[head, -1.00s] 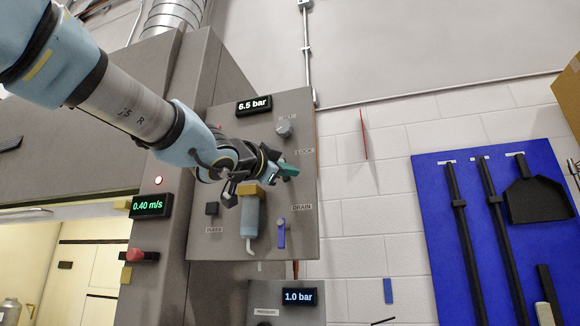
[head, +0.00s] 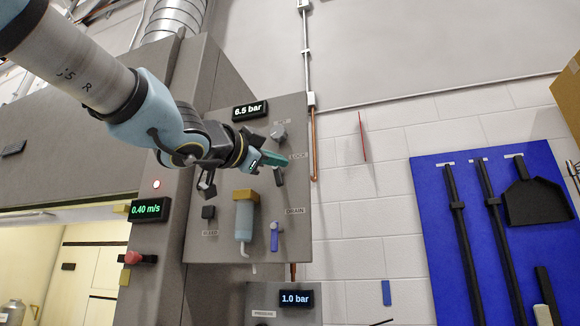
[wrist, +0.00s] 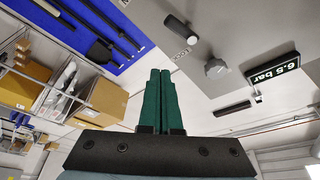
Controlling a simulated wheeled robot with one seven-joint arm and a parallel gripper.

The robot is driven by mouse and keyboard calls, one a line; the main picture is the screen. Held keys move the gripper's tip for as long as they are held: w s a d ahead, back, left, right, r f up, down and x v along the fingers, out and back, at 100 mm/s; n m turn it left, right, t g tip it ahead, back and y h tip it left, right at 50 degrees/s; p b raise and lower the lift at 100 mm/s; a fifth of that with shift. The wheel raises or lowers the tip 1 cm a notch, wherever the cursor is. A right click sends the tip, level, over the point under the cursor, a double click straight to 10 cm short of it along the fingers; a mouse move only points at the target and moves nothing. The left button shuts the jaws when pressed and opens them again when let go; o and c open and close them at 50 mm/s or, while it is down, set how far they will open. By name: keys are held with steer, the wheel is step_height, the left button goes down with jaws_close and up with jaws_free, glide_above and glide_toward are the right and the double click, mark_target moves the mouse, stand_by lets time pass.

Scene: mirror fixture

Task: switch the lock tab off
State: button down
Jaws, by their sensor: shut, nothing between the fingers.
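The lock tab (head: 279,177) is a small dark tab on the grey panel (head: 220,175), near the LOCK label (head: 298,156) and below the round grey knob (head: 279,133). My gripper (head: 275,159) is shut and empty, its green fingertips pointing right, just above the tab in the head view. Whether they touch it cannot be told there. In the wrist view the green fingers (wrist: 160,78) are together, and the dark tab (wrist: 180,27) shows apart from them, beyond their tips and slightly right.
A blue drain lever (head: 275,238), a filter bowl (head: 244,218) and a black bleed knob (head: 208,212) are on the panel below my gripper. A 6.5 bar display (head: 250,110) is above. A copper pipe (head: 314,145) runs along the panel's right side.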

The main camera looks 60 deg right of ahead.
steer(key=shift+v, duration=1.3)
steer(key=shift+r, duration=0.15)
